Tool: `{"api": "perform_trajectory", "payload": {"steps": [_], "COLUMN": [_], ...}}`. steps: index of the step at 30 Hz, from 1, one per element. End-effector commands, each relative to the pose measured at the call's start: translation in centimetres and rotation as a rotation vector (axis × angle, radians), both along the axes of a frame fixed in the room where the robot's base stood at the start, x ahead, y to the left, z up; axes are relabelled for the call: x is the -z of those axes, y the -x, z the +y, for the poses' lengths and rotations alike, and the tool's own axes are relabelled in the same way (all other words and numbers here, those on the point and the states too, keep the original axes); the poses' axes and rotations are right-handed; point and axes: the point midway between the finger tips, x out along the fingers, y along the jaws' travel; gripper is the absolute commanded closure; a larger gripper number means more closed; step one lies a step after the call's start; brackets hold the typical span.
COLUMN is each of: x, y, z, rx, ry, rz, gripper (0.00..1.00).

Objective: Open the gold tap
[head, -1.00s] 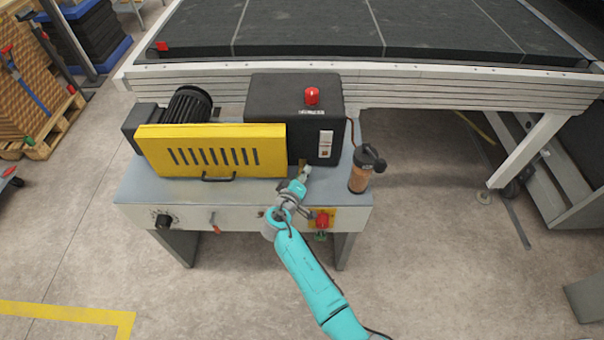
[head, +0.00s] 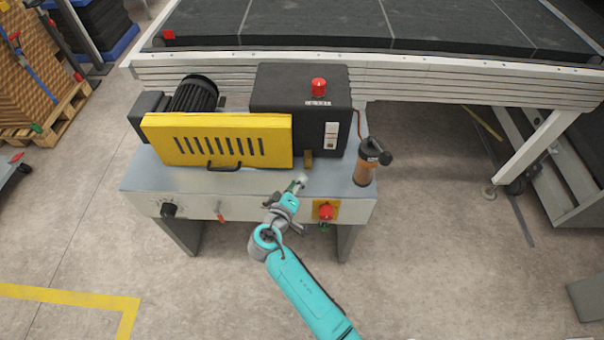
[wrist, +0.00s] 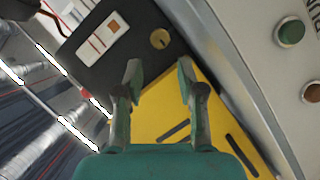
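The gold tap (head: 308,160) is a small gold piece low on the front of the black box, right of the yellow guard. In the wrist view it shows as a round gold face (wrist: 160,39) with a dark mark, beyond my fingertips. My gripper (head: 299,183) is in front of the tap, apart from it, above the cabinet's front edge. In the wrist view my gripper (wrist: 159,72) is open, with two separated fingers and nothing between them. How far the tap is turned is too small to tell.
The yellow guard (head: 215,140) stands left of the tap. A brown bottle with a black top (head: 365,163) stands at the right. A red button on a yellow plate (head: 326,211) and a red-tipped lever (head: 220,217) are on the cabinet front. A white switch panel (wrist: 103,37) is near the tap.

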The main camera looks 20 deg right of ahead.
Motion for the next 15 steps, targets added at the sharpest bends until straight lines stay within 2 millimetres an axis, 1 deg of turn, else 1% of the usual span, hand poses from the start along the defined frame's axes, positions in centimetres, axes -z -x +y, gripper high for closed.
{"api": "perform_trajectory", "payload": {"steps": [3, 6, 15], "x": [-0.3, -0.5, -0.5], "y": [1.1, 1.6, 1.8], "z": [0.9, 1.2, 1.3], "rx": [-0.002, -0.002, 0.000], "ry": [0.001, 0.000, 0.001], "rz": [0.000, 0.001, 0.001], "gripper": [0.61, 0.61, 0.61]}}
